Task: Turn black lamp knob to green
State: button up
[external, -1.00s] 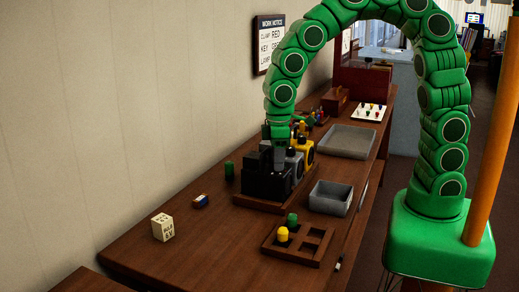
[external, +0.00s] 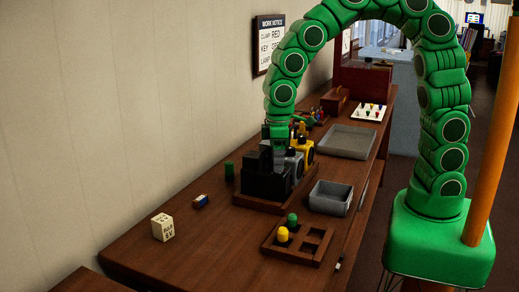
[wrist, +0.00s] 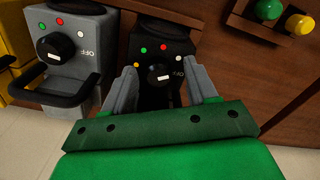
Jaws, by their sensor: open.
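The black lamp unit (external: 266,183) stands at the near end of a row of units on the bench. In the wrist view its black knob (wrist: 158,74) sits between my fingers, with green, red and white dots around it and an OFF label at its right. A small pale mark shows on the knob, but its exact pointing is too small to tell. My gripper (wrist: 160,82) is open, with one finger on each side of the knob; I cannot tell whether they touch it. In the external view my gripper (external: 279,150) is partly hidden behind the black unit.
A grey unit (wrist: 75,62) with its own black knob and handle stands beside the black one, then a yellow unit (external: 303,150). A grey bin (external: 331,198) and a wooden rack (external: 299,245) with yellow and green pegs stand at the right. A work notice (external: 269,45) hangs on the wall.

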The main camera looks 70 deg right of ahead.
jog(key=m, duration=0.7)
notch_tip(320, 180, up, 8)
jog(key=shift+r, duration=0.1)
jog(key=s+d+r+n+g, duration=0.1)
jog(key=s+d, duration=0.5)
jog(key=s, duration=0.7)
jog(key=s+d+r+n, duration=0.1)
jog(key=s+d, duration=0.5)
jog(key=s, duration=0.7)
jog(key=shift+d+g, duration=0.2)
jog(key=shift+g, duration=0.2)
jog(key=shift+s+r, duration=0.1)
